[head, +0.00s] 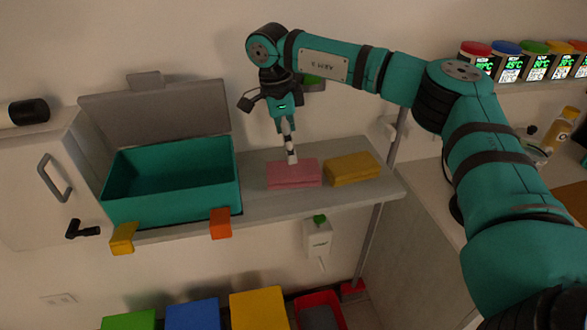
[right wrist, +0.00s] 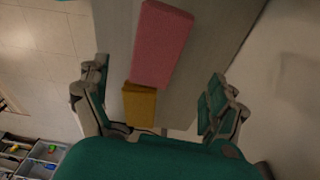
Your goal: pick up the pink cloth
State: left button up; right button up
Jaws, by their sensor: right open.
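The pink cloth (head: 293,174) lies folded in a flat block on the grey shelf (head: 262,203), right of the teal box. My right gripper (head: 291,158) points down just above it in the head view, seen nearly edge-on. In the right wrist view, my right gripper (right wrist: 155,98) has its two fingers spread wide with nothing between them. The pink cloth (right wrist: 160,45) shows there beyond the fingertips, with the yellow cloth (right wrist: 139,106) nearer the palm. I cannot tell whether the fingers touch the pink cloth. My left gripper is in neither view.
The yellow cloth (head: 353,168) lies close on the right of the pink one. An open teal box (head: 172,196) with orange and yellow latches stands on the left. A white dispenser (head: 317,238) hangs below the shelf edge. Colour-lidded containers (head: 508,62) line the upper right.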

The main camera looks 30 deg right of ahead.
aim_at(293, 168)
jog(key=f, duration=0.3)
jog(key=shift+d+p, duration=0.2)
jog(key=shift+p, duration=0.1)
jog(key=shift+s+f, duration=0.1)
jog(key=shift+f, duration=0.1)
jog(key=shift+s+f+p, duration=0.15)
jog(key=shift+f+p, duration=0.2)
jog(key=shift+p, duration=0.15)
jog(key=f, duration=0.1)
jog(key=f+p, duration=0.1)
jog(key=f, duration=0.1)
jog(key=shift+s+d+f, duration=0.2)
jog(key=shift+f, duration=0.4)
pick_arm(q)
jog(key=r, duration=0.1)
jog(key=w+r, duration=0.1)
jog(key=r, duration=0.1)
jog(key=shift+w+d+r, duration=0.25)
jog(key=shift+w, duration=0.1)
pick_arm(e)
jog(key=c, duration=1.3)
